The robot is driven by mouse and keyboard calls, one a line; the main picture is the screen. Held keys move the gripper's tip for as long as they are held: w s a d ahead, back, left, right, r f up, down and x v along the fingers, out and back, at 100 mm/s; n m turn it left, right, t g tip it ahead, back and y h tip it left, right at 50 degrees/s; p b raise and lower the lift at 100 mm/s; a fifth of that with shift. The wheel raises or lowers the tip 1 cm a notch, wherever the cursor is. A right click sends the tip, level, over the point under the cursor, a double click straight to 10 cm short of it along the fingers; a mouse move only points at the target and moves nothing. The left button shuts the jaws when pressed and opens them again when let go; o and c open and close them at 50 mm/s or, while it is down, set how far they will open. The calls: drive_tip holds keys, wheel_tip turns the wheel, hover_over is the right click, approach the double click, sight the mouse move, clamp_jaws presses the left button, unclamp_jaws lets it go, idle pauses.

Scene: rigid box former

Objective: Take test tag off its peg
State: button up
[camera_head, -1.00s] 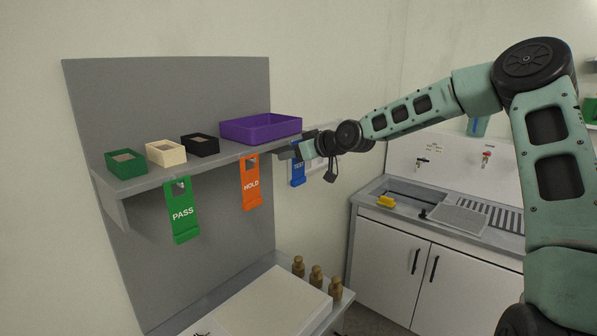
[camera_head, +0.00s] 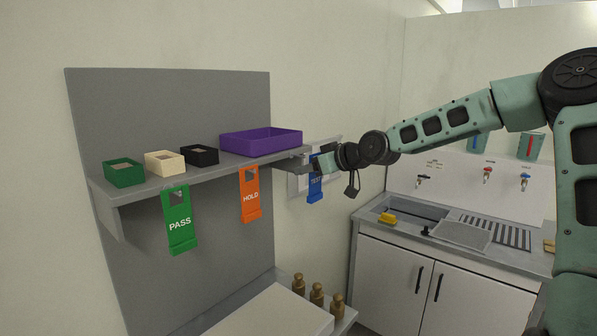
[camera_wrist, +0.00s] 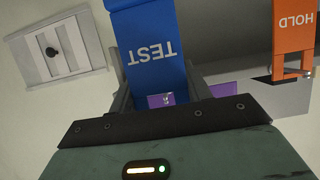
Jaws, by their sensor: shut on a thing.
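The blue test tag (camera_head: 315,188) is in my gripper (camera_head: 314,166), to the right of the shelf end in the head view. In the wrist view the tag (camera_wrist: 150,50), lettered TEST, lies between the two fingers of my gripper (camera_wrist: 158,85), which is shut on it.
The orange HOLD tag (camera_head: 250,197) and green PASS tag (camera_head: 179,222) hang under the grey shelf (camera_head: 140,192). A purple tray (camera_head: 261,143) and several small boxes stand on the shelf. A sink counter (camera_head: 395,225) is at right. Brown bottles (camera_head: 317,294) stand below.

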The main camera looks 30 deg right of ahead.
drive_tip(key=s+d+b, duration=0.2)
drive_tip(key=s+d, duration=0.2)
drive_tip(key=s, duration=0.7)
drive_tip(key=shift+s+d, duration=0.25)
drive_tip(key=shift+d, duration=0.1)
